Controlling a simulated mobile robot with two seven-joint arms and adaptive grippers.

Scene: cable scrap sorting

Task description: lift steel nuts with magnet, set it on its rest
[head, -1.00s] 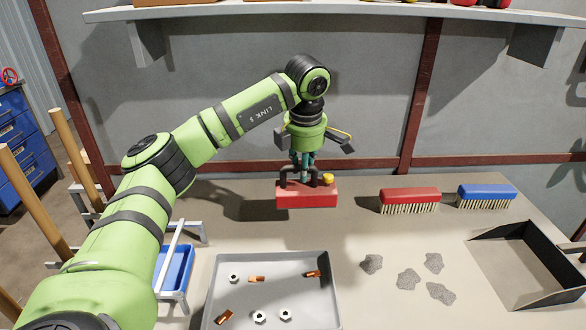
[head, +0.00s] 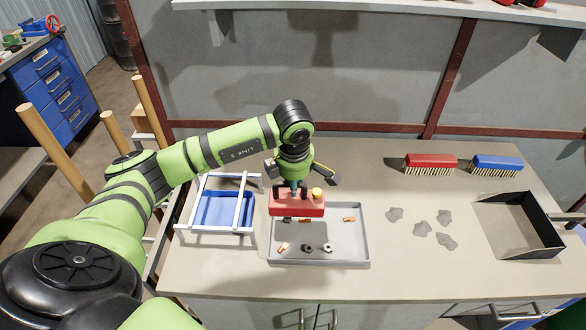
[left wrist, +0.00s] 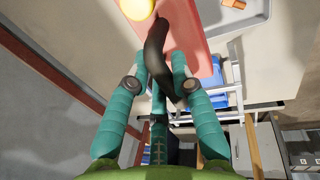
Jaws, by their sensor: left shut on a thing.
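The magnet (head: 297,205) is a red block with a dark handle and a yellow knob. My left gripper (head: 299,186) is shut on its handle, which also shows in the left wrist view (left wrist: 157,58). The magnet hangs level over the back left part of a grey tray (head: 365,236). Steel nuts (head: 328,248) and copper pieces (head: 349,219) lie in the tray; the magnet partly hides the tray's back. I cannot see the magnet's underside. The rest seems to be the pale metal frame (head: 241,203) left of the tray, over a blue bin (head: 222,208). My right gripper is out of view.
A red brush (head: 430,163) and a blue brush (head: 497,165) stand at the back. A dark-walled open pan (head: 546,233) is at the right. Bench behind the lumps is clear.

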